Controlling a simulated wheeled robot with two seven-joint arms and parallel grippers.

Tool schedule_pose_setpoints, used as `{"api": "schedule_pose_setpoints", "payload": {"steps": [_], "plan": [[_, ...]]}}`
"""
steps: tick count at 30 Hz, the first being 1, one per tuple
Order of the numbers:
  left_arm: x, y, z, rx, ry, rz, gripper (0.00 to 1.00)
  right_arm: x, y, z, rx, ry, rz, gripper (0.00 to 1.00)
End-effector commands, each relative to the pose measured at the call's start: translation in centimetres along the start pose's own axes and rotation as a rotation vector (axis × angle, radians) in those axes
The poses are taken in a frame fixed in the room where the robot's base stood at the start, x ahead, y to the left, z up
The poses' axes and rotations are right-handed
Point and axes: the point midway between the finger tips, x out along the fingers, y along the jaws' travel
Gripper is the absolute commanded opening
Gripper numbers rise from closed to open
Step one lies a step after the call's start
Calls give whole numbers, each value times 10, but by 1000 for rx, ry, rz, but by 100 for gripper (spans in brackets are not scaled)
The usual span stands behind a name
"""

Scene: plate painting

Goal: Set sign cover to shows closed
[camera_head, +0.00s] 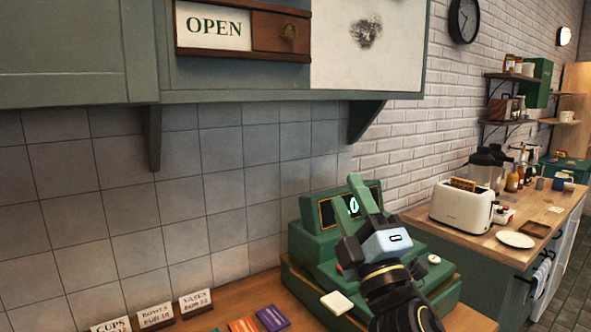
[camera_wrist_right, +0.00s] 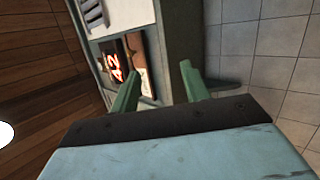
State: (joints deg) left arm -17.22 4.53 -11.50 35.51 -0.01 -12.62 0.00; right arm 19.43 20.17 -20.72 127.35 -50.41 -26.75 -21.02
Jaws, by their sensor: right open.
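The sign is on the front of the green wall cabinet, at the top of the head view. Its white panel (camera_head: 214,27) at the left shows "OPEN" in green. A brown wooden sign cover (camera_head: 272,32) with a round knob (camera_head: 289,33) covers its right part. My right gripper (camera_head: 352,197) is open and empty, well below and to the right of the cover, in front of the green cash register (camera_head: 316,240). Its two green fingers stand apart in the right wrist view (camera_wrist_right: 160,68). My left gripper is not in view.
A pale board (camera_head: 366,45) with a dark smudge is right of the sign. A cabinet bracket (camera_head: 364,118) juts out below. Small cards (camera_head: 195,300) stand on the wooden counter. A toaster (camera_head: 462,205) is at the right.

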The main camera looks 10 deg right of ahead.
Motion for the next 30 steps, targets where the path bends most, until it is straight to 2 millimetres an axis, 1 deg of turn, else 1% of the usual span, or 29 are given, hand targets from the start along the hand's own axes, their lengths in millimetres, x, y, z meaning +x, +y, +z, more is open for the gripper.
{"api": "schedule_pose_setpoints", "payload": {"steps": [1,2,3,5,6,8,9,10,11,12,14,15,17,18,20,21,23,24,27,30], "plan": [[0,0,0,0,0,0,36,20,31,-21,-132,104,119,46],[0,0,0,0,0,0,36,28,46,-33,-214,162,183,46],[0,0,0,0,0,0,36,36,65,-51,-326,239,266,46],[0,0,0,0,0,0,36,45,89,-76,-502,345,385,46],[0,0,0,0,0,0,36,50,101,-93,-625,413,459,46],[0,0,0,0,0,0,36,54,115,-115,-815,507,562,46],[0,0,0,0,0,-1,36,57,122,-127,-949,567,625,46],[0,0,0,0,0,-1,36,60,125,-136,-1051,608,668,46],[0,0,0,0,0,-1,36,62,127,-142,-1154,647,706,46],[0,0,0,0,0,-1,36,67,129,-149,-1295,698,751,46],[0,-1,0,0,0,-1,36,75,130,-154,-1513,764,802,46],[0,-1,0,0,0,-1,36,83,131,-153,-1660,804,825,46],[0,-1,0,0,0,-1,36,96,132,-146,-1885,857,836,46],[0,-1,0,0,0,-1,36,106,134,-138,-2033,887,828,46],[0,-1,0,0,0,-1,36,122,141,-122,-2243,922,793,46],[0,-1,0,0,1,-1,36,132,146,-109,-2374,942,754,46],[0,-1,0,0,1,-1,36,146,158,-89,-2544,962,683,46],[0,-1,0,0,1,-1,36,154,166,-76,-2642,971,628,46],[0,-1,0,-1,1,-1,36,167,186,-48,-2821,986,496,46],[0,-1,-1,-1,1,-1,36,174,200,-29,-2920,993,400,46]]}}
